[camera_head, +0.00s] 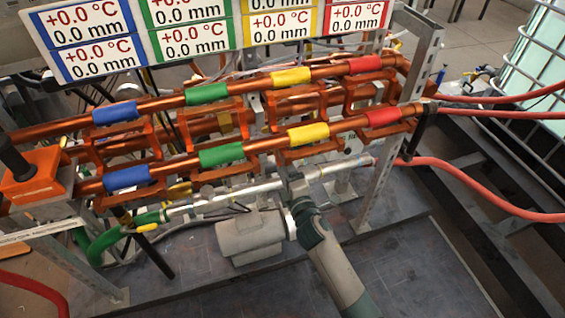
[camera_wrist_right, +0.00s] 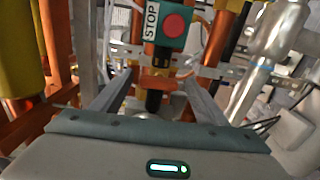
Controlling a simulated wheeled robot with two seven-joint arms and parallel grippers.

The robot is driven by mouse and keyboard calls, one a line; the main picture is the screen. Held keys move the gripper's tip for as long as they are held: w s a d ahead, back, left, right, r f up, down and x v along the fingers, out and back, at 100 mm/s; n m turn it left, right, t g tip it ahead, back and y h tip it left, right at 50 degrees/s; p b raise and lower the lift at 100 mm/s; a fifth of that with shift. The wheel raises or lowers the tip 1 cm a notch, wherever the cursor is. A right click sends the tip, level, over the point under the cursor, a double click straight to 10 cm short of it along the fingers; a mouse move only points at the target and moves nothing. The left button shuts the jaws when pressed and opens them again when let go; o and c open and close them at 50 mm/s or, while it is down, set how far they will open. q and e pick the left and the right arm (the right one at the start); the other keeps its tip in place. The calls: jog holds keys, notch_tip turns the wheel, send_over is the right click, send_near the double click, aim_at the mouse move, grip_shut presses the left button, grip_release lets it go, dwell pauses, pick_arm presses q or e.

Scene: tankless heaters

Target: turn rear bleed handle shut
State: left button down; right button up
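My right gripper (camera_wrist_right: 160,80) shows in the right wrist view with two grey fingers apart. An orange part (camera_wrist_right: 158,84) and a dark upright piece (camera_wrist_right: 153,102) lie in line with the gap between them; I cannot tell whether either is touched. In the head view, my right arm comes up from the bottom to below the copper pipes; its fingers cannot be made out there. A black lever (camera_head: 424,128) stands at the right end of the pipes. A black bar (camera_head: 152,248) slants below their left end. I cannot tell which is the rear bleed handle. My left gripper is not in view.
Two long copper pipes (camera_head: 240,88) with coloured bands cross the rack under display panels (camera_head: 200,30). An orange box (camera_head: 35,175) with a black knob stands left. Red hoses (camera_head: 480,192) run right. The wrist view shows a STOP button (camera_wrist_right: 177,24) ahead.

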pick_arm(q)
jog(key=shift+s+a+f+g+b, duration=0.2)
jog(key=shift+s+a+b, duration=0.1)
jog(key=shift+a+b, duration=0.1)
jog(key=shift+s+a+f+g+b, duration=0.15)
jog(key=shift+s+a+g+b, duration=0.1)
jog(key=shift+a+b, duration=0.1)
pick_arm(e)
jog(key=v, duration=1.7)
jog(key=shift+s, duration=0.2)
